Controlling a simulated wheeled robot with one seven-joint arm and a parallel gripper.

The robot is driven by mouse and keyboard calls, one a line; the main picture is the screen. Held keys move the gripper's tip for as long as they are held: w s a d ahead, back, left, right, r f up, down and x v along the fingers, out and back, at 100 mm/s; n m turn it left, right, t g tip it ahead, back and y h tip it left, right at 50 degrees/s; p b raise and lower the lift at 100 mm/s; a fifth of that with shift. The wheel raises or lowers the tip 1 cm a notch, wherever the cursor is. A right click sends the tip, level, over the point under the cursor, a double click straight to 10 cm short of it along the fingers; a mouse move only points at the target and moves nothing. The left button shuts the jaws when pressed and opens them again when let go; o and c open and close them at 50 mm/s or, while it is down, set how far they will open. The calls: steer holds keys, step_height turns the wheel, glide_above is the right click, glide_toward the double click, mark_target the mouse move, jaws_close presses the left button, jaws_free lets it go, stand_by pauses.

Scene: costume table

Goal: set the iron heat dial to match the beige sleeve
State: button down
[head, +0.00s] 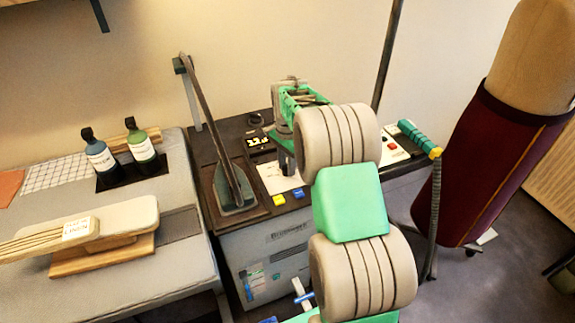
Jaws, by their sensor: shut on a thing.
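The beige sleeve (128,214) lies on a wooden sleeve board (100,260) at the left. A white label (80,229) on it seems to read "linen", but the print is small. The iron (236,190) rests on a brown tray at the left of the dark-topped steam station (230,130).
Yellow (279,199) and blue (298,193) buttons sit on the station's front edge. Two bottles (100,155) stand on the left table. A green-handled hose tool (415,136) and a maroon-covered dress form (490,165) are at the right.

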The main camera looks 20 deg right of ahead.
steer(key=shift+r, duration=0.1)
steer(key=c, duration=1.1)
jaws_free()
step_height(320, 180, up, 8)
steer(key=shift+f+b, duration=0.15)
steer(key=shift+b, duration=0.25)
steer(key=s+a+r+n+t, duration=0.1)
steer(key=s+a+r+n, duration=0.1)
steer(key=s+a+n, duration=0.45)
steer(key=s+a+r+n+t, duration=0.1)
steer(key=s+a+r+n, duration=0.2)
steer(key=s, duration=0.6)
steer(key=s+a+f+n+t, duration=0.1)
steer(key=s+f+n, duration=0.3)
steer(key=s, duration=0.4)
steer(key=shift+s+a+n, duration=0.35)
steer(key=shift+a+n, duration=0.1)
steer(key=shift+a, duration=0.25)
